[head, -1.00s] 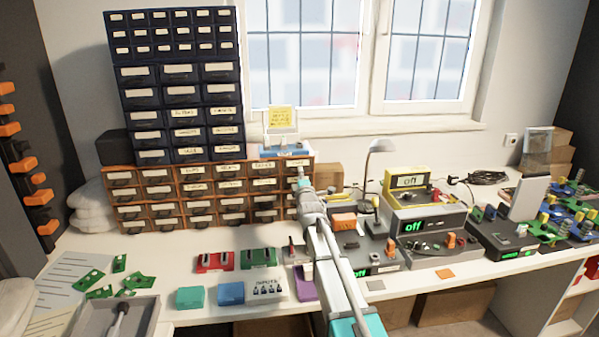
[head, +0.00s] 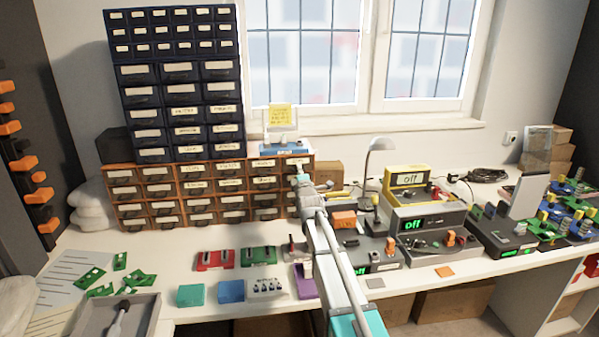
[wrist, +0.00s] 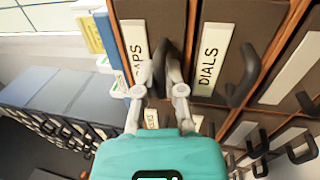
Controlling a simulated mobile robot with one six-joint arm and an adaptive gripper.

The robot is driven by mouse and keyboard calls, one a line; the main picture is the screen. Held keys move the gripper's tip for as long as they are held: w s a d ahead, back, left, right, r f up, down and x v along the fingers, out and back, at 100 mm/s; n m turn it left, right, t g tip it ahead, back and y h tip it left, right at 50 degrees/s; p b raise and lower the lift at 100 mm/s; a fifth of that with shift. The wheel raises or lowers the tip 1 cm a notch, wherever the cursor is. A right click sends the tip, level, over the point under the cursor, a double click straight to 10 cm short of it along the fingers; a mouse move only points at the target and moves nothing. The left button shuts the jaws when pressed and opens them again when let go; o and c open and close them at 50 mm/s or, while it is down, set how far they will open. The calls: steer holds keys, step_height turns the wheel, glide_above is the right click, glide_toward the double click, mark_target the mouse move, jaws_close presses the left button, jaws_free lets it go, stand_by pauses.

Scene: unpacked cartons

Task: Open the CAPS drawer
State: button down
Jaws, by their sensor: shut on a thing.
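The CAPS drawer (wrist: 137,22) is in the wrist view, dark-fronted with a white label partly covered, so only "APS" reads. Its dark curved handle (wrist: 159,60) stands between my fingertips. My gripper (wrist: 161,78) is shut on that handle. In the head view my gripper (head: 301,181) is at the top right end of the orange-framed drawer cabinet (head: 106,184), where it hides part of the drawer fronts. I cannot tell whether the CAPS drawer stands out from its frame.
The DIALS drawer (wrist: 214,55), with its own handle (wrist: 244,76), is beside CAPS. A blue holder (head: 283,149) with a yellow note (head: 280,115) stands on the cabinet. Below are red (head: 213,260) and green (head: 257,256) switch blocks. Boxes with displays (head: 420,222) stand to the right.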

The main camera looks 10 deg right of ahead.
steer(key=s, duration=1.2)
steer(key=c, duration=0.7)
jaws_free()
steer(key=shift+w, duration=0.2)
